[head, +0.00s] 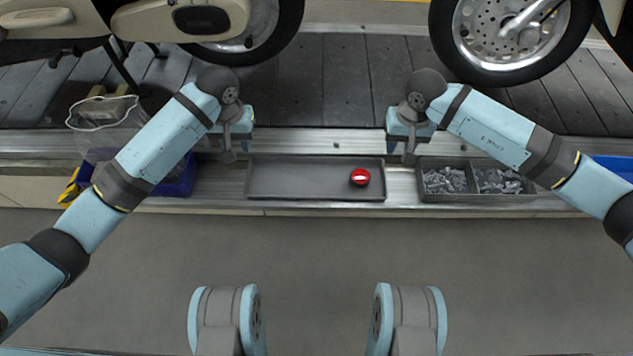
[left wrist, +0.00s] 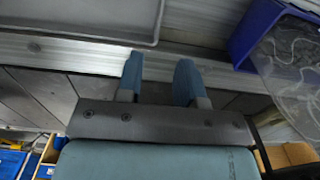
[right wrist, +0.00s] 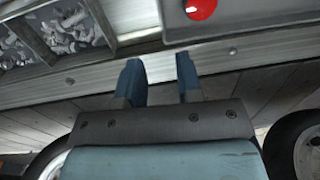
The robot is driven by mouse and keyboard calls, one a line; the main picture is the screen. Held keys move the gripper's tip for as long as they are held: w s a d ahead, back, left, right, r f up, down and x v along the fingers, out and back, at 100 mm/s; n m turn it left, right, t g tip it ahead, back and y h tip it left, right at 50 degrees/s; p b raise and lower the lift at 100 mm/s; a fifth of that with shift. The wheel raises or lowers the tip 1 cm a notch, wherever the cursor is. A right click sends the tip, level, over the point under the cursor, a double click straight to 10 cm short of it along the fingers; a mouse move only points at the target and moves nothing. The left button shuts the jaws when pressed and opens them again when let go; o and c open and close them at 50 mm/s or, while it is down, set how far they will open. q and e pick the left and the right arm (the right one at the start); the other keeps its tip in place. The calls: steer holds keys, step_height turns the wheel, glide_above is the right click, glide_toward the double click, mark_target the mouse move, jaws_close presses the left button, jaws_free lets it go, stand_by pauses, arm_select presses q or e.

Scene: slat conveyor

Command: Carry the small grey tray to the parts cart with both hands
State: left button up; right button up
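The small grey tray (head: 290,182) lies flat on the metal ledge along the conveyor edge. My left gripper (head: 228,155) is near the tray's left end, open and empty, apart from the rim. The left wrist view shows the tray (left wrist: 85,22) beyond its parted fingers (left wrist: 158,78). My right gripper (head: 409,156) is near the tray's right end, also open and empty. The right wrist view shows the tray corner (right wrist: 240,14) beyond its fingers (right wrist: 159,78). I cannot make out a parts cart.
A two-compartment grey box of metal parts (head: 472,182) stands close right of the tray. A blue bin (head: 182,180) and a clear bag (head: 105,118) are at left; another blue bin (head: 615,164) is far right. Vehicle wheels (head: 515,30) stand on the slats behind. The floor (head: 320,245) in front is clear.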

arm_select(q)
steer(key=shift+f, duration=0.1)
arm_select(e)
steer(key=shift+f, duration=0.1)
